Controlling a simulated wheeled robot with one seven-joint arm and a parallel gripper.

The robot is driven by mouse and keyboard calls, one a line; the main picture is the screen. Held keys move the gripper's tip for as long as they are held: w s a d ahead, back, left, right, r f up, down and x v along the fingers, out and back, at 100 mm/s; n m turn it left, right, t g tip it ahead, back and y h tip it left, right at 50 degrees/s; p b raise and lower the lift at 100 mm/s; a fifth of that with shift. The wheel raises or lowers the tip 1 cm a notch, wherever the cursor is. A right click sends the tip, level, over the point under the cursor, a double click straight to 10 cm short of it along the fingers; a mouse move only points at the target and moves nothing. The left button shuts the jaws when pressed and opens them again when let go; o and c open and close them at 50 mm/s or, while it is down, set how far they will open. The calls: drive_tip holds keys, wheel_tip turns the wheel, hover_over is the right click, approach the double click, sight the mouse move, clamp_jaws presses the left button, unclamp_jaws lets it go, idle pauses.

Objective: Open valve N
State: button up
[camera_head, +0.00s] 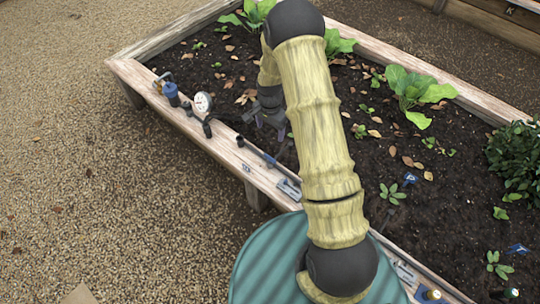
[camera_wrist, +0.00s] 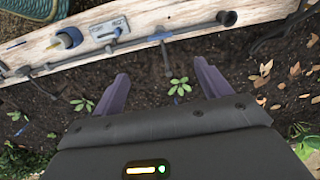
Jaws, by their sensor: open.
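A thin dark pipe with fittings runs along the bed's near wooden rim in the head view. A small grey plate (camera_head: 290,188) with a blue part beside it sits on this rim. A second grey plate (camera_head: 403,272) is farther down the rim.
A pressure gauge (camera_head: 203,103) and a blue-topped fitting (camera_head: 171,93) stand on the rim's far-left end. Leafy plants (camera_head: 415,92) grow in the soil. A blue and yellow fitting (camera_wrist: 67,38) is beside the plate. Gravel (camera_head: 80,180) outside the bed is clear.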

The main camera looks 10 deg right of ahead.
sight(270, 157)
wheel_tip(270, 157, down, 17)
drive_tip(key=shift+f+b, duration=0.1)
drive_tip(key=shift+b, duration=0.75)
drive_tip(key=c, duration=1)
